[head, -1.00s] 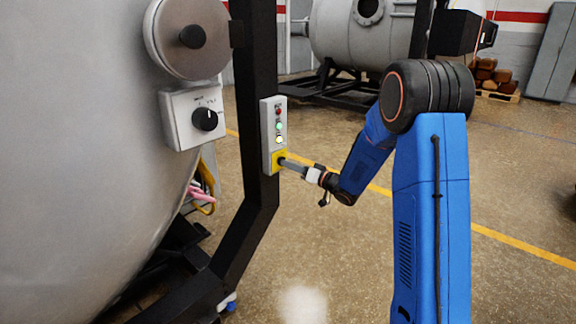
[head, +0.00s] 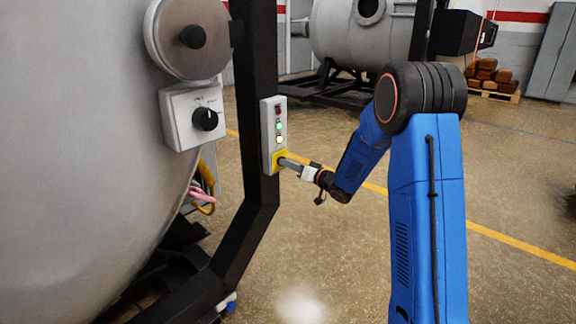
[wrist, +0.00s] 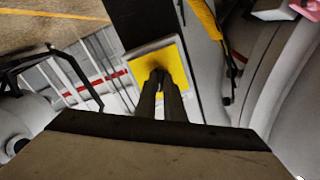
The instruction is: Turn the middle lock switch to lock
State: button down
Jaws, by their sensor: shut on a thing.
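A narrow grey control box (head: 267,125) is fixed to the black post, with a yellow plate (head: 280,168) at its lower end. My gripper (head: 284,161) reaches this plate from the right. In the wrist view, the two dark fingers of my gripper (wrist: 159,78) are close together on a small dark switch at the centre of the yellow plate (wrist: 178,58). The fingers hide most of the switch, so I cannot tell which way it points.
A white box with a black knob (head: 205,119) sits to the left on the large grey tank (head: 70,150). The black post (head: 257,60) stands beside my gripper. The floor on the right is open, with a yellow line (head: 520,244).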

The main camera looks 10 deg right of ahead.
jog(key=n, duration=1.1)
dwell(0.3)
jog(key=shift+n, duration=0.5)
jog(key=c, duration=1.9)
grip_release()
jog(key=shift+o, duration=0.2)
jog(key=v, duration=1.7)
jog(key=shift+s+d, duration=0.15)
